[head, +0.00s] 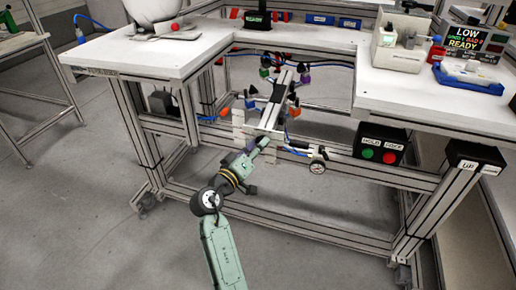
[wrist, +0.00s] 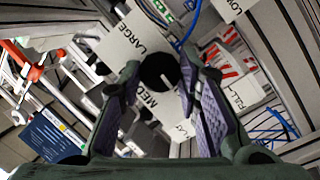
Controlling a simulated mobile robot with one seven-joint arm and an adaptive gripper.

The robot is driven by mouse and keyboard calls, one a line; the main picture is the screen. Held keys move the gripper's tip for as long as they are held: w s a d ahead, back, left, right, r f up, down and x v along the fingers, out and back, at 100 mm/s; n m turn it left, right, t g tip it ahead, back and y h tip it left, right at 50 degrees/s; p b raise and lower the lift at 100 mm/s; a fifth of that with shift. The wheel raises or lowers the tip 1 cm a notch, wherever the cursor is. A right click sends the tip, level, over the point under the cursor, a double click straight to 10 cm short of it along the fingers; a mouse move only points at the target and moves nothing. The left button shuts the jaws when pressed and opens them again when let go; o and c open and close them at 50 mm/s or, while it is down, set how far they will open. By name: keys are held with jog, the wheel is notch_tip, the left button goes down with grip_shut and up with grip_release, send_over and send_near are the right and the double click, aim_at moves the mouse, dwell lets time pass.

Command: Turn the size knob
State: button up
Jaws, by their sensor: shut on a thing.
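The size knob (wrist: 158,68) is a round black knob on a white plate (wrist: 150,38) in the wrist view. The plate reads LARGE at upper left and MED just below the knob; another label at lower right is partly hidden. A short pale mark on the knob points towards lower right. My gripper (wrist: 160,78) has its purple-padded fingers on both sides of the knob and is shut on it. In the head view my gripper (head: 262,142) reaches under the bench, and the knob cannot be made out there.
The white bench (head: 290,40) has a recess above my arm. A box with green and red buttons (head: 380,145) and a round gauge (head: 317,167) are to the right. Bench frame rails surround the arm. The floor in front is clear.

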dwell(0.5)
jog(key=o, duration=1.1)
jog(key=shift+o, duration=0.2)
jog(key=v, duration=1.2)
jog(key=shift+f, duration=0.1)
